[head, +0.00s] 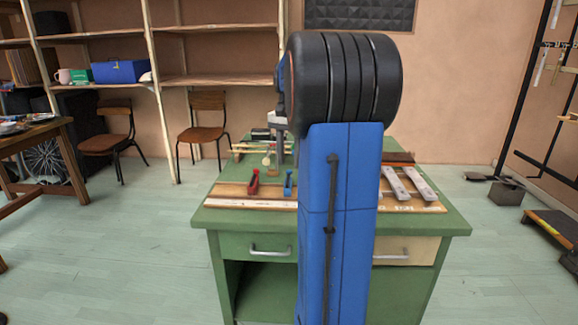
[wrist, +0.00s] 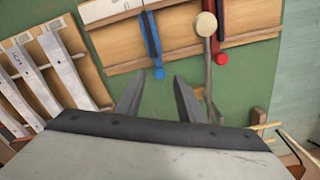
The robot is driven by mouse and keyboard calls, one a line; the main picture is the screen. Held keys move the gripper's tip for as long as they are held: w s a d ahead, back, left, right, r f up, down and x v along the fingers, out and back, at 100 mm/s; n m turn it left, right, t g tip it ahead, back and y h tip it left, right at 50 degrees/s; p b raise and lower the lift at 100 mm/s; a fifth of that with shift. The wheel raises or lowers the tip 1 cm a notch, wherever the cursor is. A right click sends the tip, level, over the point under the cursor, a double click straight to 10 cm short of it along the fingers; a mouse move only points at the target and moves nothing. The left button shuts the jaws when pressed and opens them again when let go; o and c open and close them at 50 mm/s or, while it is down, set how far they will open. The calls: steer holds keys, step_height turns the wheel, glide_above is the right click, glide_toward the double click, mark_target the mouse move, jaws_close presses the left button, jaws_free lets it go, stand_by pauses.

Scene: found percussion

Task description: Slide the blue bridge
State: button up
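The blue bridge (head: 289,182) stands on the wooden board (head: 228,190) on the green table, right of the red bridge (head: 254,181). In the wrist view, the blue bridge (wrist: 151,38) is a narrow bar ending in a round blue knob. My gripper (wrist: 158,82) is open and empty, its two fingers apart. The knob appears just beyond and between the fingertips; the height gap cannot be told. The red bridge (wrist: 219,28) is to the right there. My arm hides most of the gripper and the table's middle in the head view.
A round-headed mallet (wrist: 206,28) stands between the bridges in the wrist view, close to my right finger. Metal bars (head: 406,186) lie on the table's right side. Wooden sticks (wrist: 285,135) lie at the wrist view's lower right.

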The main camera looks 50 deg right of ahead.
steer(key=shift+f, duration=1.45)
jaws_close()
steer(key=shift+w+a, duration=0.8)
steer(key=shift+w, duration=0.15)
jaws_free()
